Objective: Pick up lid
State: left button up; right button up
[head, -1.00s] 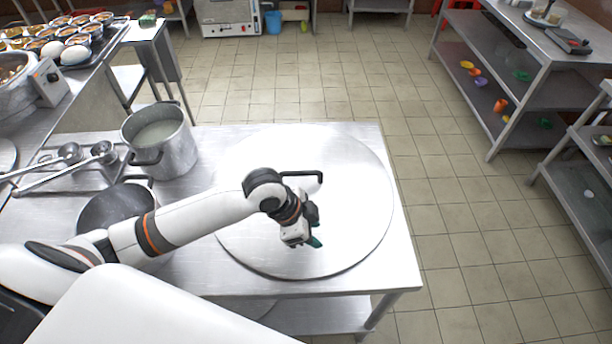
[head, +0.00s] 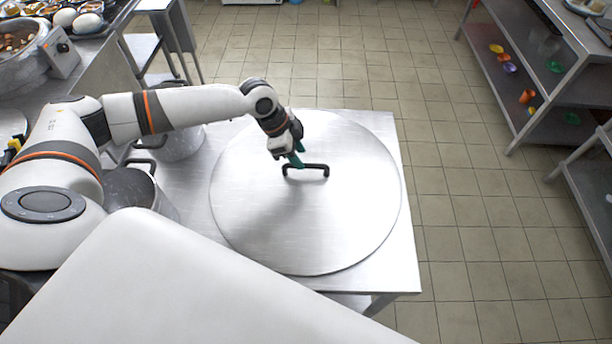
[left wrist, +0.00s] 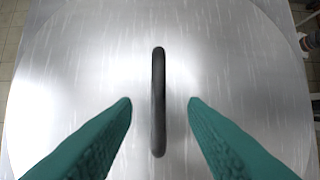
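The lid (head: 340,226) is a large round steel disc lying flat on the metal table, with a black bar handle (head: 306,169) at its middle. My left gripper (head: 297,160) is just above the handle. In the left wrist view, its two teal fingers are apart, one on each side of the handle (left wrist: 159,100), and the left gripper (left wrist: 160,103) is empty. The fingers do not appear to touch the handle. The lid (left wrist: 240,70) fills most of that view. My right gripper is not in view.
Stockpots, one by the table's left part (head: 182,142) and another nearer (head: 130,188), are partly hidden by my left arm. A counter with food trays is at upper left. Steel shelves (head: 540,75) stand at right beyond open tiled floor.

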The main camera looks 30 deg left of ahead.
aim_at(306, 164)
pick_arm(q)
jog(key=shift+w+d+f+p, duration=0.1)
jog(key=shift+d+f+p, duration=0.25)
jog(key=shift+f, duration=0.25)
jog(key=p+x, duration=0.1)
jog(key=x, duration=0.3)
jog(key=shift+w+a+f, duration=0.1)
jog(key=shift+a, duration=0.05)
grip_shut()
